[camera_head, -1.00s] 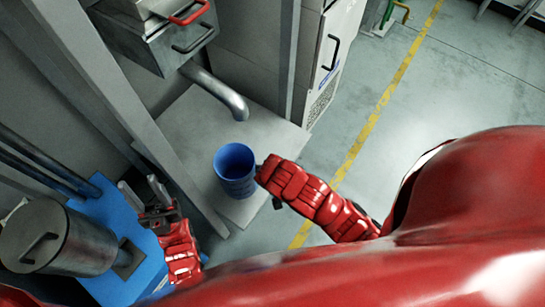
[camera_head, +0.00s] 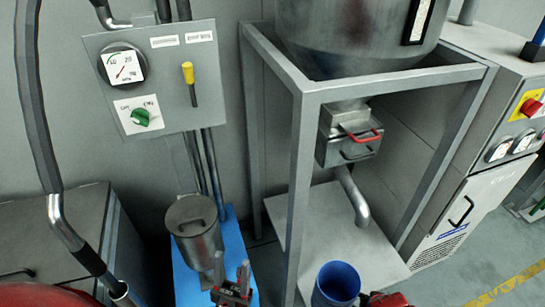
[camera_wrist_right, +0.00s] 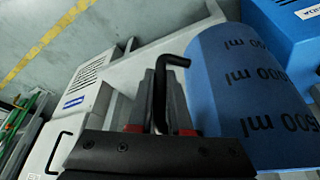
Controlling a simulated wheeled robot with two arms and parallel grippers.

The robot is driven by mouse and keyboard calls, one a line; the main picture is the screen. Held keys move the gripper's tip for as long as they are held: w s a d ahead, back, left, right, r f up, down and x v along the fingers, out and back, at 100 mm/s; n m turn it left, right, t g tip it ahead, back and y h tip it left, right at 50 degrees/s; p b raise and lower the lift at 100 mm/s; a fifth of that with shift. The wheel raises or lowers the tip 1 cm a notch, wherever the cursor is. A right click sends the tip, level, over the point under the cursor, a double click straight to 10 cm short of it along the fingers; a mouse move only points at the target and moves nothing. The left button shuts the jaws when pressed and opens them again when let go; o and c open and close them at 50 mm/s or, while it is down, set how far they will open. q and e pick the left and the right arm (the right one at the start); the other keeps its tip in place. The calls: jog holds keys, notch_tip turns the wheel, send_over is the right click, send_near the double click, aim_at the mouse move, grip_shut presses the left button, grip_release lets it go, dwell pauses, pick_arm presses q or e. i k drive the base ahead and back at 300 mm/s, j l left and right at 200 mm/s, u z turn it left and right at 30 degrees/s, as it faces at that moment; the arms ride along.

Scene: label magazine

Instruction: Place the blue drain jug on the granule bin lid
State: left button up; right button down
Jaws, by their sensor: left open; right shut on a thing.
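The blue drain jug (camera_head: 336,283) is upright and open at the bottom of the head view, cut off by the frame. My right gripper (camera_wrist_right: 162,88) is shut on the jug's thin black handle (camera_wrist_right: 178,61). The jug's wall with "500 ml" marks fills the right of the right wrist view (camera_wrist_right: 245,85). I cannot tell whether the jug touches the grey plate. My left gripper (camera_head: 231,272) is open and empty in front of the steel canister. A grey box with a flat dark top (camera_head: 50,235) at the far left may be the granule bin and lid; no label shows.
A steel frame (camera_head: 300,180) holds a hopper (camera_head: 345,35) above a bent drain pipe (camera_head: 355,195) and a grey plate (camera_head: 385,265). A lidded steel canister (camera_head: 195,230) stands on a blue base (camera_head: 187,285). A curved pipe (camera_head: 62,225) rises before the grey box.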

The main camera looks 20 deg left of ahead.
aim_at(42, 237)
jog(key=k+j+u, duration=0.2)
jog(key=u, duration=0.25)
jog(key=k+j+u, duration=0.2)
jog(key=u, duration=0.25)
jog(key=k+j+u, duration=0.1)
jog(key=j+u, duration=0.35)
